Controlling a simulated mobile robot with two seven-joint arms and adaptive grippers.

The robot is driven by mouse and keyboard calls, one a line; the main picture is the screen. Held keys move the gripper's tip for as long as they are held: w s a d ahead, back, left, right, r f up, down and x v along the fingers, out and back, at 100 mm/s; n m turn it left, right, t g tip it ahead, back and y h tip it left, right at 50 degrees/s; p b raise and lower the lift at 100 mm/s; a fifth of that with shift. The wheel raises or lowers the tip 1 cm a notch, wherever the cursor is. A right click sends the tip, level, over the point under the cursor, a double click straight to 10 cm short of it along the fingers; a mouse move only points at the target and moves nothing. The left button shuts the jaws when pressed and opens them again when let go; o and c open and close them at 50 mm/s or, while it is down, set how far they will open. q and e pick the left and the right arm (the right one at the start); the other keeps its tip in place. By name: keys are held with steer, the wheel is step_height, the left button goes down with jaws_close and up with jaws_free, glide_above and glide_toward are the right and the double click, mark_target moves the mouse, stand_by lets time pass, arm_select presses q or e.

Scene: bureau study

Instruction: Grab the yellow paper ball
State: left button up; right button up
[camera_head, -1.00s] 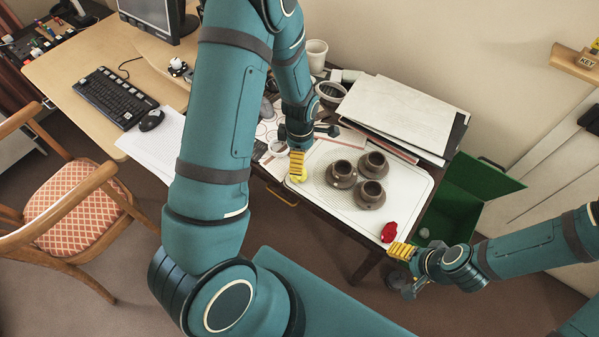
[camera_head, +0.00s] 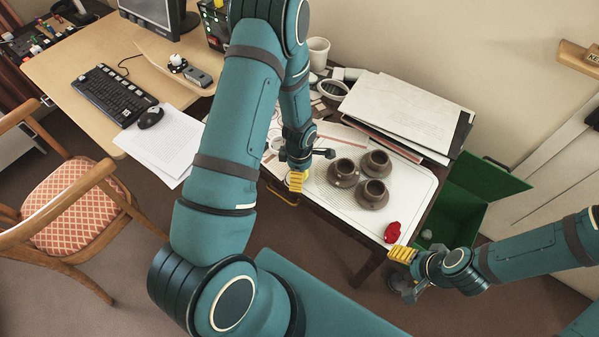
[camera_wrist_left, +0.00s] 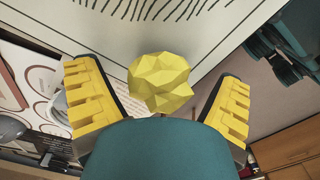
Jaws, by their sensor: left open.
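The yellow paper ball (camera_wrist_left: 160,82) is a crumpled, faceted lump on the white tray, near its edge, in the left wrist view. My left gripper (camera_wrist_left: 160,100) is open, with one yellow-padded finger on each side of the ball and a visible gap to each. In the head view my left gripper (camera_head: 297,181) points down at the tray's left edge, and the ball is hidden there. My right gripper (camera_head: 401,255) is beside the tray's right front corner, near a red crumpled ball (camera_head: 392,232); its jaw opening is not clear.
Three brown cups on saucers (camera_head: 372,193) stand on the white tray (camera_head: 325,205) right of my left gripper. Stacked boards (camera_head: 405,110) lie behind them. A green open bin (camera_head: 455,210) stands on the floor at right. A wooden chair (camera_head: 75,205) is at left.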

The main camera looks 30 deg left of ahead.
arm_select(q)
steer(key=c, duration=0.8)
steer(key=shift+c, duration=0.2)
steer(key=shift+r, duration=0.15)
